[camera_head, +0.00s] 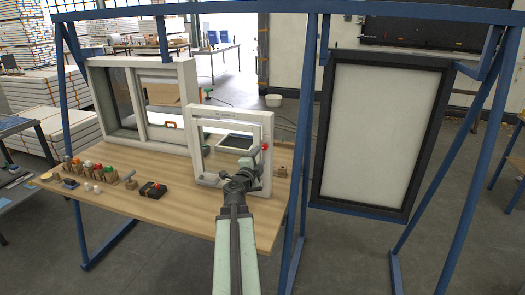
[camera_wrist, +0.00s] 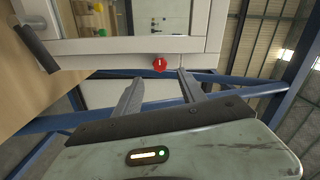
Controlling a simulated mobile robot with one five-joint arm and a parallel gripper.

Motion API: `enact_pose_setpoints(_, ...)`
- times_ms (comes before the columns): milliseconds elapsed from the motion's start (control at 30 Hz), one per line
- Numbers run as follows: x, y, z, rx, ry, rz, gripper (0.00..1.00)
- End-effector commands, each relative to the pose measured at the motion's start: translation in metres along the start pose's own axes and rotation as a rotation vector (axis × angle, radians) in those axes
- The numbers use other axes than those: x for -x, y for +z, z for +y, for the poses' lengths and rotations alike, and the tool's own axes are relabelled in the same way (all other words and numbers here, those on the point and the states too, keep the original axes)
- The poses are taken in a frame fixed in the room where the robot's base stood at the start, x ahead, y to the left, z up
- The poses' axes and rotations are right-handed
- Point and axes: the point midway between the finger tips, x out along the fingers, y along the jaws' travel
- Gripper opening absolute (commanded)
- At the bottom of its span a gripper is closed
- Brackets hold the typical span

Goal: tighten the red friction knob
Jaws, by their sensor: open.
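The red friction knob (camera_wrist: 160,65) is a small red round piece on the edge of a white window frame (camera_wrist: 125,52) in the wrist view. In the head view the red knob (camera_head: 265,147) shows at the right side of the small white frame (camera_head: 197,150), which stands on the wooden table. My gripper (camera_wrist: 157,76) is open, with its two fingers apart and the knob beyond and between the fingertips. No contact with the knob shows. In the head view my gripper (camera_head: 250,162) is close to the frame's right side, and its fingers are hard to make out.
A larger white window (camera_head: 190,100) stands behind on the wooden table (camera_head: 180,207). Several small coloured-top pieces and a black box (camera_head: 153,190) lie at the table's left. Blue posts (camera_head: 307,110) and a dark-framed panel (camera_head: 380,135) stand to the right. A dark handle (camera_wrist: 36,48) juts out at the wrist view's left.

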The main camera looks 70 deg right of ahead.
Motion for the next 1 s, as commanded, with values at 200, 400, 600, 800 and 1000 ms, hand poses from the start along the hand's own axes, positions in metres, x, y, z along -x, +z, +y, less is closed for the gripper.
enact_pose_setpoints(200,-0.044,0.002,-0.001,0.001,-0.001,-0.001,0.48)
enact_pose_setpoints(400,-0.065,0.002,-0.001,0.001,-0.001,-0.004,0.48)
enact_pose_setpoints(600,-0.064,0.002,-0.001,0.001,-0.002,-0.004,0.48)
enact_pose_setpoints(800,-0.063,0.003,-0.001,0.001,-0.002,-0.005,0.00)
enact_pose_setpoints(1000,-0.063,0.003,-0.001,-0.010,-0.002,-0.005,0.00)
